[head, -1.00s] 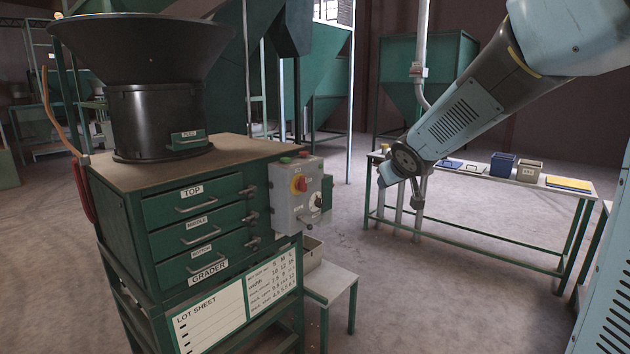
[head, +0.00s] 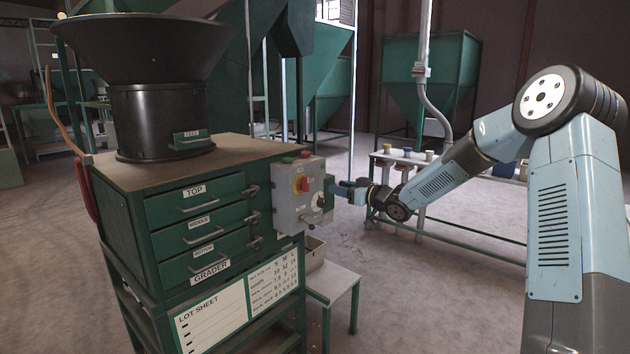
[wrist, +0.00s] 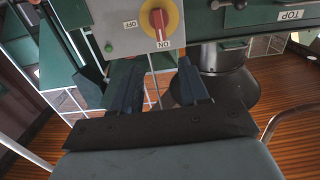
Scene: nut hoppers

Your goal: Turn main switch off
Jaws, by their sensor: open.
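The main switch is a red knob on a yellow disc, on a grey control box (head: 283,209). In the head view the switch (head: 301,184) is on the box's front, left of my gripper (head: 338,191). In the wrist view the red knob (wrist: 159,19) is upright, its bar in line with the ON label (wrist: 163,45); the OFF label (wrist: 130,24) is to its left, and the lettering is upside down. My gripper (wrist: 157,65) is open and empty. Its fingertips are close to the box but apart from the knob.
The box hangs on the corner of a green grader cabinet (head: 115,205) with drawers and a black hopper (head: 150,45) on top. A small side table (head: 335,281) with a bin stands below the box. A bench (head: 455,240) stands behind my arm. Grey floor between is open.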

